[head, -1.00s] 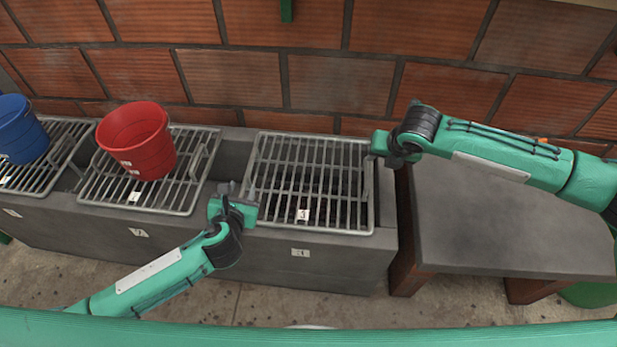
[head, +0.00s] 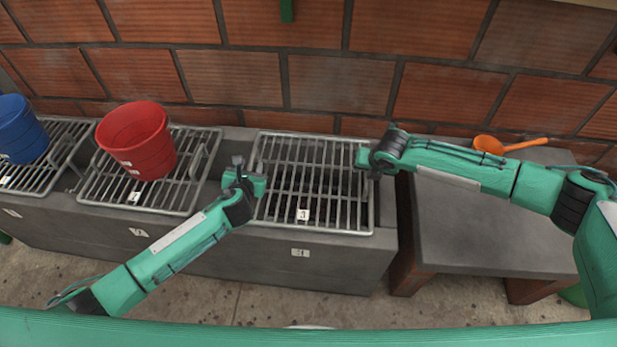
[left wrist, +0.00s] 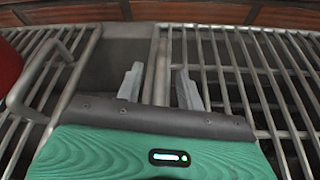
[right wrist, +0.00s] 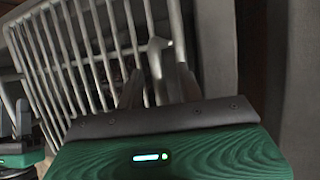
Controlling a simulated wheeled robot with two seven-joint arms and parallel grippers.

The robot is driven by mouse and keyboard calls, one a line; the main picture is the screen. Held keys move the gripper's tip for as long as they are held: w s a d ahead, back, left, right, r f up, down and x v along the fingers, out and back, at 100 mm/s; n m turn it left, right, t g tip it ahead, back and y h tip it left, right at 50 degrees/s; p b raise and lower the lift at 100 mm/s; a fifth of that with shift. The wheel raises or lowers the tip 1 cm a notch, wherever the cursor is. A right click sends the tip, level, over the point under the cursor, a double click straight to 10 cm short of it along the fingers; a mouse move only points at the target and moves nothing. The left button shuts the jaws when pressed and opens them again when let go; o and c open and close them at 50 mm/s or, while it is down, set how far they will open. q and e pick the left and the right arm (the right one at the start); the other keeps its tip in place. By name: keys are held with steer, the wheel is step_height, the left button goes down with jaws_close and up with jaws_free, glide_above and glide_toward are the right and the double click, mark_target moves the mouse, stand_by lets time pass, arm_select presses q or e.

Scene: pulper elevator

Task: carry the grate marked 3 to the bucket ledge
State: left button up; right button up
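The grate marked 3 (head: 303,215) is a grey metal bar grid lying flat on the concrete trough, its label near the front edge. My left gripper (head: 246,170) is at its left side; in the left wrist view its open fingers (left wrist: 158,88) stand either side of the grate's left edge bar (left wrist: 160,60). My right gripper (head: 366,158) is at its right side; in the right wrist view its fingers (right wrist: 160,85) are apart, with a pale handle bar (right wrist: 155,58) between them. Whether either gripper touches metal is unclear. I cannot tell which surface is the bucket ledge.
A red bucket (head: 138,142) stands on the middle grate (head: 185,200), and a blue bucket (head: 18,130) on the far left grate (head: 22,184). A brick wall (head: 340,85) closes the rear.

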arm_select(q)
jaws_close()
arm_select(e)
jaws_close()
stand_by(1.0)
arm_select(q)
steer(key=shift+r, duration=0.15)
arm_select(e)
steer(key=shift+w+r, duration=0.1)
steer(key=shift+r, duration=0.1)
